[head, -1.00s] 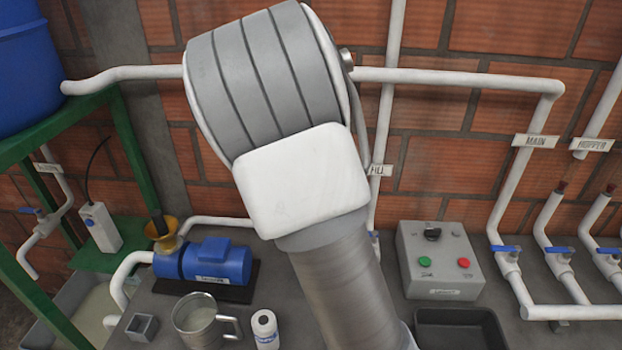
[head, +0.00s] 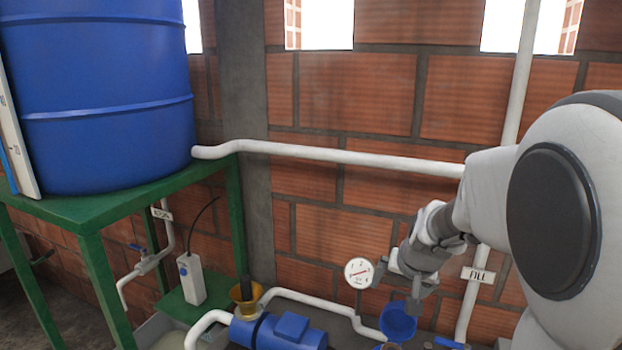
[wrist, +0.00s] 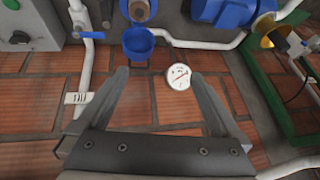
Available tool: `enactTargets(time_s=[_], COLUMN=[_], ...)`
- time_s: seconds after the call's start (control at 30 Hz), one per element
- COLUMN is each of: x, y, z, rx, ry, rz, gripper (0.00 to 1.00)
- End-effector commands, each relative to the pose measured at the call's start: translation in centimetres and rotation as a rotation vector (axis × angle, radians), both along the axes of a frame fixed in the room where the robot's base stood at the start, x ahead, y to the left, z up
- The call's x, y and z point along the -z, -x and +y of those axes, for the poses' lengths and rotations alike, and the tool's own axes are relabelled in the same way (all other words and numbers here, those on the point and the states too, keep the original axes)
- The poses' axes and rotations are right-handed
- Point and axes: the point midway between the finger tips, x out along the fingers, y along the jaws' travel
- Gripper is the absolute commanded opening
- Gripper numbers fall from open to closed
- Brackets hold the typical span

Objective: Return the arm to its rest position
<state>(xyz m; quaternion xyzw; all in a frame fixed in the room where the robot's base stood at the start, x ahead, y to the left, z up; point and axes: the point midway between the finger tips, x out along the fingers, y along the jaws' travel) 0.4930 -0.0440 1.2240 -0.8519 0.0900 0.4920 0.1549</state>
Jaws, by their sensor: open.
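My gripper (head: 397,288) is at the lower right of the head view, at the end of my grey and white arm. Its fingers are apart with nothing between them. In the wrist view my gripper (wrist: 160,78) shows two grey fingers spread wide. A round white gauge (wrist: 178,77) shows beyond the fingers, and it also appears beside the gripper in the head view (head: 358,272). A blue cup-like funnel (head: 397,321) is below the gripper in the head view; I cannot tell the exact distance.
A blue tank (head: 105,100) stands on a green frame (head: 130,203) at the left. A blue pump (head: 280,331) with a yellow funnel (head: 246,298) is at the bottom. White pipes (head: 340,156) run along the brick wall, one labelled FILL (head: 478,275).

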Motion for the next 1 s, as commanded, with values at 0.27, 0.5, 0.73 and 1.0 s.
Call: enactTargets(time_s=[0.27,0.5,0.73,1.0], x=[-4.2,-6.3,-6.5,-6.2], y=[8.0,15.5,21.8,24.6], z=[3.0,4.4,4.6,4.3], rx=[-0.137,-0.247,-0.304,-0.315], ry=[-0.071,-0.019,0.097,0.174], rz=[0.007,0.008,0.018,0.031], gripper=[1.00,1.00,1.00,1.00])
